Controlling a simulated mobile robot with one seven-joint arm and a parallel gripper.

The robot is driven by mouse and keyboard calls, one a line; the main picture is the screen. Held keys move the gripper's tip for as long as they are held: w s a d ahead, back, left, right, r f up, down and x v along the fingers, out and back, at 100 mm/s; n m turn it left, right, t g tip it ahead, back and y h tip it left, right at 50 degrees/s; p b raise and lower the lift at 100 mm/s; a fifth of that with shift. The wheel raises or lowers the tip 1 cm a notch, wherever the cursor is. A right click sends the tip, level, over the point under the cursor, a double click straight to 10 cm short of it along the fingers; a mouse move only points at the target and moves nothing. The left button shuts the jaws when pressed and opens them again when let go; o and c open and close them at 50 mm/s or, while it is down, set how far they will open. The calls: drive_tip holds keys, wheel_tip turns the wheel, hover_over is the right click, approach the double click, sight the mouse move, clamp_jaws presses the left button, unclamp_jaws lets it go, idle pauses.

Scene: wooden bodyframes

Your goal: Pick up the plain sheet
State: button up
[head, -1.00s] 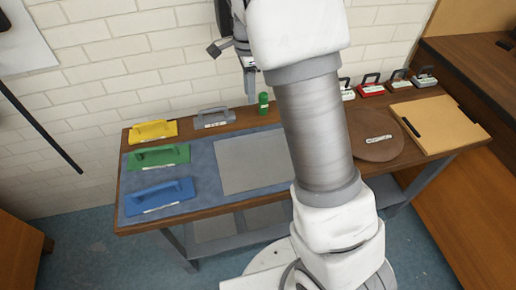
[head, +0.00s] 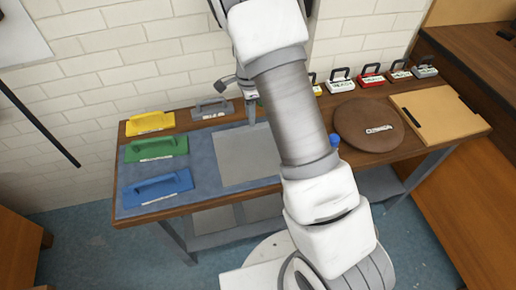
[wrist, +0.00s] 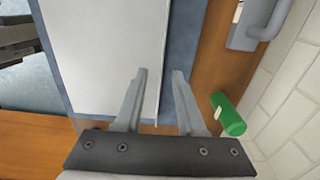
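The plain sheet (head: 238,160) is a flat, light grey sheet lying on the blue mat (head: 131,206) on the workbench. My arm covers its right part in the head view. In the wrist view the sheet (wrist: 105,45) fills the upper middle. My gripper (wrist: 159,72) is open and empty. Its left fingertip shows over the sheet and its right fingertip just beyond the sheet's edge. In the head view my gripper (head: 252,112) is near the sheet's back edge. I cannot tell how high the fingertips are above it.
Yellow (head: 150,123), green (head: 156,149) and blue (head: 157,189) handled blocks stand left, a grey one (head: 212,109) behind. A brown disc (head: 368,125) and tan board (head: 438,115) lie right.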

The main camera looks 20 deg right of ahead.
drive_tip(key=f, duration=0.3)
drive_tip(key=shift+w+d+f, duration=0.15)
drive_tip(key=shift+d+f, duration=0.05)
drive_tip(key=shift+f, duration=0.15)
clamp_jaws()
idle(1.1)
